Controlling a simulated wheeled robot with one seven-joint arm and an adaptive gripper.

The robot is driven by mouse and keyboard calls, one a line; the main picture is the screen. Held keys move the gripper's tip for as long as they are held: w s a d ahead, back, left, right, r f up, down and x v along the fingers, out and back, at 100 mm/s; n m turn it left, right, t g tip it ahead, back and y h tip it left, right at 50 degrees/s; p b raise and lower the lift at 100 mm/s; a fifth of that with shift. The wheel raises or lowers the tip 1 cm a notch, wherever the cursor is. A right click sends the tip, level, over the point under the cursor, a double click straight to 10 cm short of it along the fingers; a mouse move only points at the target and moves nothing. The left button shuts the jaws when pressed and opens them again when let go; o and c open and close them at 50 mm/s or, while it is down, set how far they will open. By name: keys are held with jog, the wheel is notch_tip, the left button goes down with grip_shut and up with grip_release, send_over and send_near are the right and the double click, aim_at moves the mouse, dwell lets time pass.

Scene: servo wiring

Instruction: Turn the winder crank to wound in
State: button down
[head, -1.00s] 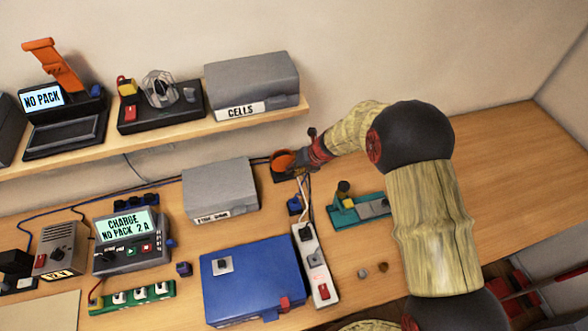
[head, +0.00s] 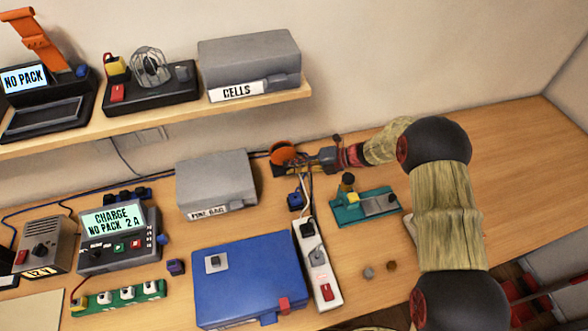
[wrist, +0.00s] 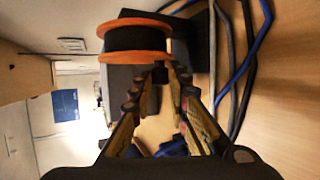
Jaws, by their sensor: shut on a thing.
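The winder (head: 282,152) stands at the back of the bench, near the wall, with an orange-flanged reel. In the wrist view the reel (wrist: 135,42) shows two orange rims around a black core, beside a dark block. My gripper (head: 303,161) reaches in from the right, just beside the reel. In the wrist view my gripper (wrist: 163,76) has its fingertips closed around a small dark piece next to the lower rim, which looks like the crank knob (wrist: 161,73). The fingers hide most of the crank, so its angle is hard to tell.
A grey box (head: 215,182) stands left of the winder. A blue case (head: 250,280), a white power strip (head: 316,262) and a teal fixture (head: 365,207) lie in front. Cables (wrist: 236,70) run close beside the winder. The shelf (head: 180,109) overhangs at upper left; the bench is clear at right.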

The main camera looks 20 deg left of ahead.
jog(key=y+b, duration=0.1)
jog(key=f+m+g+y+b, duration=0.1)
jog(key=b, duration=0.1)
jog(key=shift+s+a+f+y+b, duration=0.2)
jog(key=shift+a+y+b, duration=0.1)
jog(key=shift+y, duration=0.1)
jog(key=shift+s+a+m+y+b, duration=0.1)
jog(key=shift+m+y+b, duration=0.2)
jog(key=shift+y+b, duration=0.5)
jog(key=shift+r+b, duration=0.15)
jog(key=shift+b, duration=0.2)
jog(key=shift+a+y, duration=0.1)
jog(key=shift+y, duration=0.2)
jog(key=c, duration=1.7)
grip_release()
jog(key=shift+r, duration=0.1)
jog(key=shift+w+d, duration=0.2)
jog(key=shift+d, duration=1.05)
jog(key=shift+w+d, duration=0.15)
jog(key=shift+d, duration=1.05)
jog(key=shift+w+d, duration=0.2)
jog(key=shift+d, duration=1.05)
